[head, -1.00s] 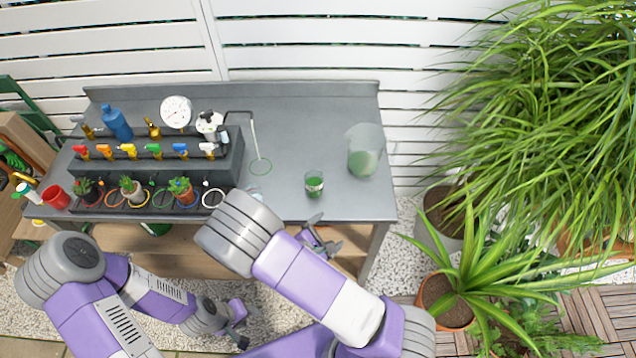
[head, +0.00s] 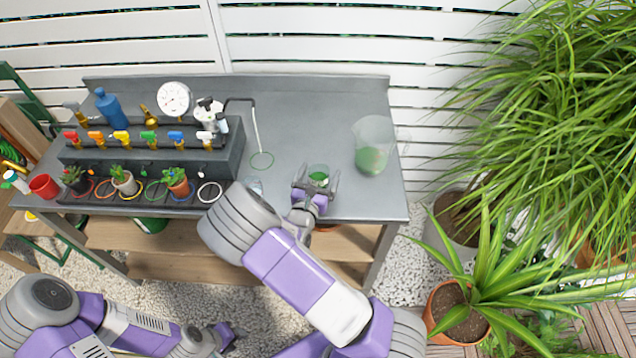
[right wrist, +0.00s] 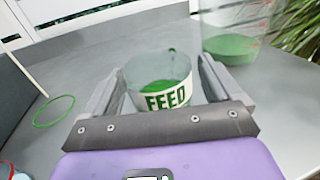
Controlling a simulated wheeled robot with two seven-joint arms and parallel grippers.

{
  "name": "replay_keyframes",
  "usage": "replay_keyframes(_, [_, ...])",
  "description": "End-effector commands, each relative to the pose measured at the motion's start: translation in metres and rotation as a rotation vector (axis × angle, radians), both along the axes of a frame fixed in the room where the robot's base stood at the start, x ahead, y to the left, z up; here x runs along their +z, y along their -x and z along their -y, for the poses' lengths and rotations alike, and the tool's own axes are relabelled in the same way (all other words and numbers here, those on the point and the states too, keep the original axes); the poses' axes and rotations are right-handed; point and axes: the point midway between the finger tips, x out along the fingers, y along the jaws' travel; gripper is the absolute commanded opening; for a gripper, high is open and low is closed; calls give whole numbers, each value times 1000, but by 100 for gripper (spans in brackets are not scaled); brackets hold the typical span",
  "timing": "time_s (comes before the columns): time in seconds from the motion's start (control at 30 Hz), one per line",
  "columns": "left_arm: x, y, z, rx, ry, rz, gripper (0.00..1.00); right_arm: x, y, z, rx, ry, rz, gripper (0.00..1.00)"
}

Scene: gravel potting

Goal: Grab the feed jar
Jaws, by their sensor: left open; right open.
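The feed jar (head: 318,175) is a small clear jar with green contents, standing on the grey bench near its front edge. In the right wrist view the jar (right wrist: 164,100) shows a white label reading FEED. My right gripper (head: 317,180) is open, with one finger on each side of the jar; in the right wrist view the gripper's fingers (right wrist: 160,90) flank it, and I cannot tell whether they touch it. My left gripper (head: 232,335) is open and empty, low in the head view, away from the bench.
A large clear jug (head: 371,150) with green liquid stands right of the feed jar. A green ring (head: 262,160) lies on the bench to the left. A dark rack (head: 150,158) with coloured taps and several potted plants fills the left side.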

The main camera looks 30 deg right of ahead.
Motion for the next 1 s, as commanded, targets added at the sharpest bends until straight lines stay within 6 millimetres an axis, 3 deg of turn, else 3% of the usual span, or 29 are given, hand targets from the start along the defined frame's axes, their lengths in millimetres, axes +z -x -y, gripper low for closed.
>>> replay_keyframes(0.33, [-2,0,0,0,0,0,43,0,-8,9,0,-1,-1,92])
replay_keyframes(0.77, [-2,0,0,0,0,0,43,0,-8,8,0,-1,-1,27])
replay_keyframes(1.0, [-2,0,0,0,0,0,43,1,-8,9,0,0,0,26])
